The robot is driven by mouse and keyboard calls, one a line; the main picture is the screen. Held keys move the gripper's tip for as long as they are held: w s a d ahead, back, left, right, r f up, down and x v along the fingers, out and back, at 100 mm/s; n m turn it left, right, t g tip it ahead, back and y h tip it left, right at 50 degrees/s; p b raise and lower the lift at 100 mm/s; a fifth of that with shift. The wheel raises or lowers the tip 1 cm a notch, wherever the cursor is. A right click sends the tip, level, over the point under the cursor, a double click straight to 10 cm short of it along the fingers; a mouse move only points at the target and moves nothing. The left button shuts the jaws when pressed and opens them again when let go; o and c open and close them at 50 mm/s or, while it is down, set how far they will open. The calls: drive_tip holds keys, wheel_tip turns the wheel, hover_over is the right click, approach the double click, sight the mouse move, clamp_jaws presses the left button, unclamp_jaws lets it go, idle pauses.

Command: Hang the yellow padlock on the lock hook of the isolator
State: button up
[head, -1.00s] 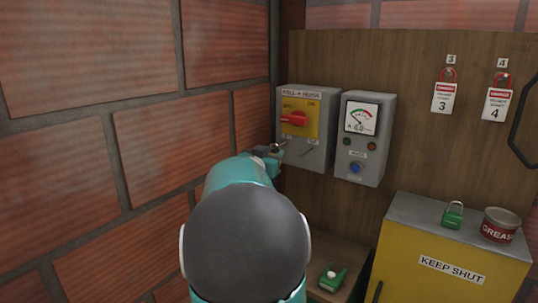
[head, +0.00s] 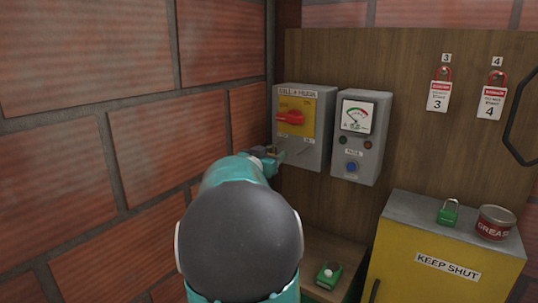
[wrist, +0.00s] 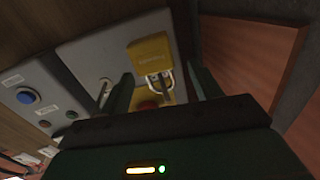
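The grey isolator (head: 318,158) hangs on the wooden panel, with a red handle (head: 291,118) on a yellow plate. In the wrist view, which is turned over, the yellow padlock (wrist: 150,50) is in front of the isolator's lower face, with its shackle (wrist: 160,82) at a hook there. It appears to hang from that hook; the exact contact is hard to see. My gripper (wrist: 160,85) is open, its fingers apart either side of the shackle area, with no visible grip on the padlock. In the head view my gripper (head: 273,158) is at the isolator's lower left, and the padlock is hidden.
A second metal fitting (wrist: 104,90) is beside the padlock. The meter box (head: 359,150) is right of the isolator. Green padlocks lie on the yellow cabinet (head: 415,280) and the low shelf (head: 328,277). A grease tin (head: 495,223) stands on the cabinet. A brick wall is close on the left.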

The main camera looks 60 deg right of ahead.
drive_tip(key=shift+a, duration=0.1)
drive_tip(key=a, duration=1.3)
drive_tip(key=shift+a, duration=0.35)
